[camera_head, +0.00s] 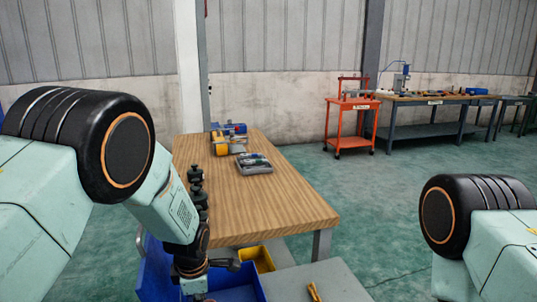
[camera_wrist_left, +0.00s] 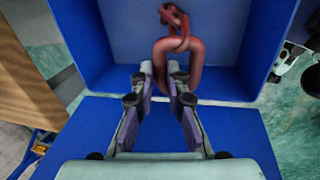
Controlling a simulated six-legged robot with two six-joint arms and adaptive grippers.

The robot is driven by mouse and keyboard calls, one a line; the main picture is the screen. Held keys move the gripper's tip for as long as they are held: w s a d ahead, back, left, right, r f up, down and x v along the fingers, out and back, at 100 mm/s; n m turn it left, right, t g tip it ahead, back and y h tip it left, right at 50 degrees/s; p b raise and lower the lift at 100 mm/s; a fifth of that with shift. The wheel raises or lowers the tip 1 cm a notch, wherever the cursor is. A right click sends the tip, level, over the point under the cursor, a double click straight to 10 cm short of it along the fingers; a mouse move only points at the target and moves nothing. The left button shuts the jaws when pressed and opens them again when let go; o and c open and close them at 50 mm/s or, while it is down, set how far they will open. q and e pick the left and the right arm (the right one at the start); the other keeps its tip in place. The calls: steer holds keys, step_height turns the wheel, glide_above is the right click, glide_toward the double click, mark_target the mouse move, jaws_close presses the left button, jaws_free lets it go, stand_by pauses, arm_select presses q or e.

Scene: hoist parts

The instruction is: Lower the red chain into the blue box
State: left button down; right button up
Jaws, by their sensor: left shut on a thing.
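My left gripper (camera_wrist_left: 162,80) is shut on the thick end link of the red chain (camera_wrist_left: 193,70) in the left wrist view. The chain's other visible links run away from the fingertips, over the inside of the blue box (camera_wrist_left: 110,62). I cannot tell whether its far end touches the box floor. In the head view the blue box (camera_head: 155,272) is at the bottom, partly hidden behind my left arm and wrist. The chain is not visible there. My right gripper is out of view; only part of my right arm shows at the right edge.
A yellow bin (camera_head: 258,258) sits beside the blue box, by a grey surface (camera_head: 325,282). A wooden table (camera_head: 275,200) behind carries a grey tray (camera_head: 254,163) and yellow and blue parts. An orange trolley (camera_head: 352,120) and workbenches stand far back. Green floor is open at right.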

arm_select(q)
steer(key=c, duration=1.3)
jaws_free()
steer(key=shift+r, duration=0.1)
steer(key=r, duration=0.4)
steer(key=s+r, duration=0.1)
steer(key=r, duration=0.2)
steer(key=s+r, duration=0.1)
steer(key=r, duration=0.3)
steer(key=shift+s+d+r, duration=0.15)
steer(key=shift+d+r, duration=0.1)
steer(key=shift+r, duration=0.05)
